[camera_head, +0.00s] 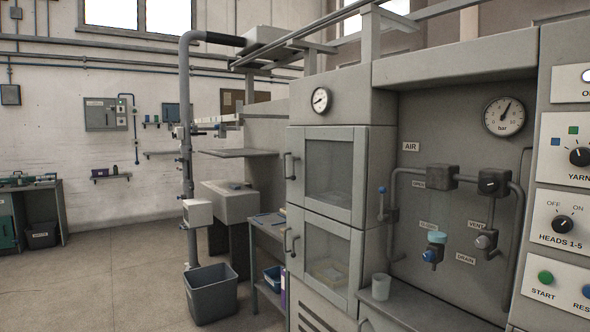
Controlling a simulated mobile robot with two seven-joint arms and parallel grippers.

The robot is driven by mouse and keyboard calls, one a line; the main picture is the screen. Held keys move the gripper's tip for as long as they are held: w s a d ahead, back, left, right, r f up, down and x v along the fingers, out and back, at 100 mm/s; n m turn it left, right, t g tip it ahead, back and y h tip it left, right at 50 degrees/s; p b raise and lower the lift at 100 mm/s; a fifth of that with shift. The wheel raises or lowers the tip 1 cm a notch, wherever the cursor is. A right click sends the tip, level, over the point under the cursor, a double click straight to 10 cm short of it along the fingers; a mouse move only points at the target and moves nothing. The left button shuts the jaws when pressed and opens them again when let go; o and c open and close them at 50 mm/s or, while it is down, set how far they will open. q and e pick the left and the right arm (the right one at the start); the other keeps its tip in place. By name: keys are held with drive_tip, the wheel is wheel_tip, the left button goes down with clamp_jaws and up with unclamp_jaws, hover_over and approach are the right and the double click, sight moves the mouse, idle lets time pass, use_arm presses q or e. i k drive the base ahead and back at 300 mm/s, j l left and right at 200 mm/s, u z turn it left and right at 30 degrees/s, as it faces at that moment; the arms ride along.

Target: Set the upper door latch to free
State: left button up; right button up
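The upper door (357,180) of the grey cabinet has a dark window and looks closed. A bar handle (288,166) stands at its left edge. I cannot make out a separate latch or its setting at this size. The lower door (356,262) sits below it, with its own handle (288,242) at the left edge and a pale object seen through its window. Neither of my grippers is in view.
A valve panel (411,240) with pipes and a gauge (504,116) is right of the doors. A cup (381,287) stands on the ledge below. A grey bin (211,294) and a small side table (268,227) are left of the cabinet. Open floor lies further left.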

sight(293, 159)
drive_tip(key=i+j, duration=0.1)
drive_tip(key=i, duration=0.4)
drive_tip(key=i+j+z, duration=0.15)
drive_tip(key=i, duration=0.35)
drive_tip(key=i+j, duration=0.15)
drive_tip(key=i, duration=0.35)
